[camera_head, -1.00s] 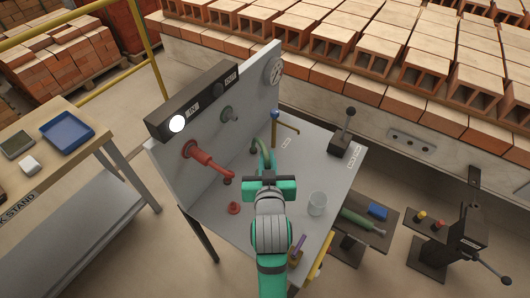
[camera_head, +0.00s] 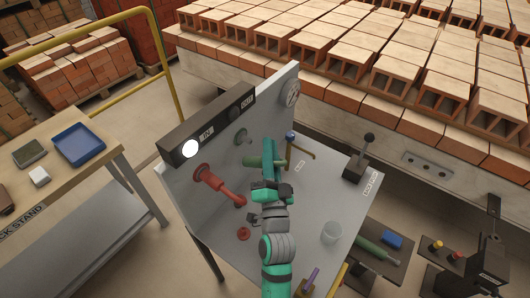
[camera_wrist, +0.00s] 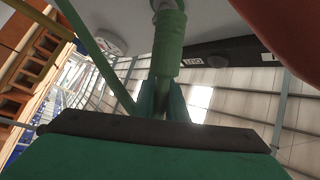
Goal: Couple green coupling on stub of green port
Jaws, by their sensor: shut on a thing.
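The green coupling (camera_head: 256,161) is held level in my gripper (camera_head: 268,172), its left end pointing toward the grey panel. In the wrist view the coupling (camera_wrist: 169,45) is a ribbed green cylinder standing out from between the fingers (camera_wrist: 160,102), which are shut on it. A thin green hose (camera_wrist: 98,52) runs diagonally beside it. The green port (camera_head: 243,136) is a grey-green flange with a short stub on the panel. The coupling is just below and right of the stub in the head view. I cannot tell the gap in depth, but they look apart.
A red port with a red pipe (camera_head: 216,184) juts from the panel (camera_head: 178,184), left of my gripper. A blue-topped tap (camera_head: 290,137) stands close on the right.

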